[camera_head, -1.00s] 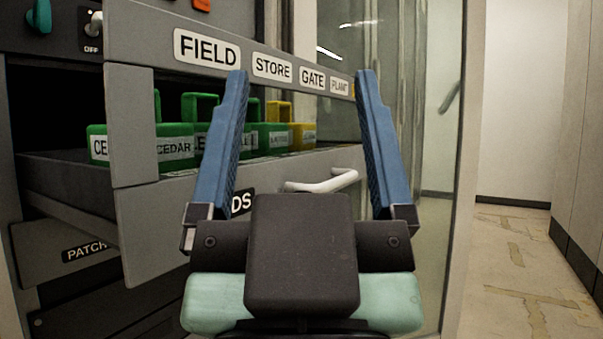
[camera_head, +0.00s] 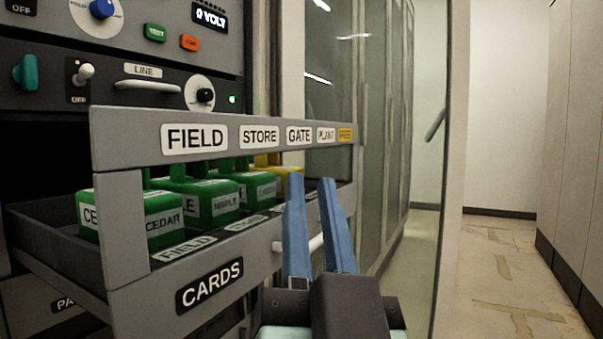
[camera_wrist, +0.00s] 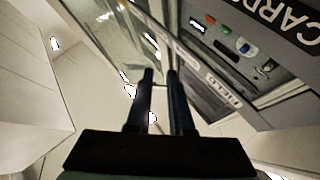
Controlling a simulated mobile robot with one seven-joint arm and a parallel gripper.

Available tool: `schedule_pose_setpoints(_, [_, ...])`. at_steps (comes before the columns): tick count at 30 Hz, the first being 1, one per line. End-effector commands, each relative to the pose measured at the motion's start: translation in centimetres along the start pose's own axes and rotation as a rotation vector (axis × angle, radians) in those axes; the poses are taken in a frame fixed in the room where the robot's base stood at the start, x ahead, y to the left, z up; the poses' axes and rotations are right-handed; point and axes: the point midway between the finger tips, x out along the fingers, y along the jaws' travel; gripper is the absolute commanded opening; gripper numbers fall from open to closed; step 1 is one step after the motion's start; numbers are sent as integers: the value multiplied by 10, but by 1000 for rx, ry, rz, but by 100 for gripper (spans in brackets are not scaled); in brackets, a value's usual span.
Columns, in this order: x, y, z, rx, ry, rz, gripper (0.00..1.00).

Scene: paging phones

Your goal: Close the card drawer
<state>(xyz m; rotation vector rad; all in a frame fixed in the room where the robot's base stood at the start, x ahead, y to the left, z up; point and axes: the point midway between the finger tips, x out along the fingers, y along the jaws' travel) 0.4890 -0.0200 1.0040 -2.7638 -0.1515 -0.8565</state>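The card drawer (camera_head: 258,262) stands pulled out of the grey cabinet at left in the head view. Its front carries a "CARDS" label (camera_head: 210,284), and a rail above has FIELD, STORE, GATE and PLANT labels. Green cards (camera_head: 207,203) and a yellow card stand inside. A white handle (camera_head: 316,243) sits on the drawer front, partly hidden by my blue left finger. My gripper (camera_head: 311,182) is in front of the drawer's right part, its fingers a narrow gap apart. The handle shows in that gap; contact cannot be told. The wrist view shows both fingers (camera_wrist: 160,75) apart.
A control panel (camera_head: 150,65) with knobs and switches is above the drawer. A lower drawer (camera_head: 65,303) is partly hidden beneath it. A glass-fronted cabinet (camera_head: 370,130) stands behind at right. Bare floor (camera_head: 500,265) lies farther right.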

Motion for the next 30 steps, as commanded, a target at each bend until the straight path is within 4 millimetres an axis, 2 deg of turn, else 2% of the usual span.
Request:
schedule_pose_setpoints(1, [18, 6, -6, 78, -62, 13, 9])
schedule_pose_setpoints(3, [25, 17, 3, 191, -137, 28, 0])
schedule_pose_setpoints(9, [32, 45, 23, 523, -326, 99, 0])
schedule_pose_setpoints(13, [28, 61, 28, 743, -427, 164, 0])
schedule_pose_setpoints(21, [7, 84, 21, 1163, -560, 307, 0])
schedule_pose_setpoints(25, [-3, 89, 17, 1286, -583, 349, 0])
schedule_pose_setpoints(30, [-7, 92, 18, 1348, -592, 367, 0])
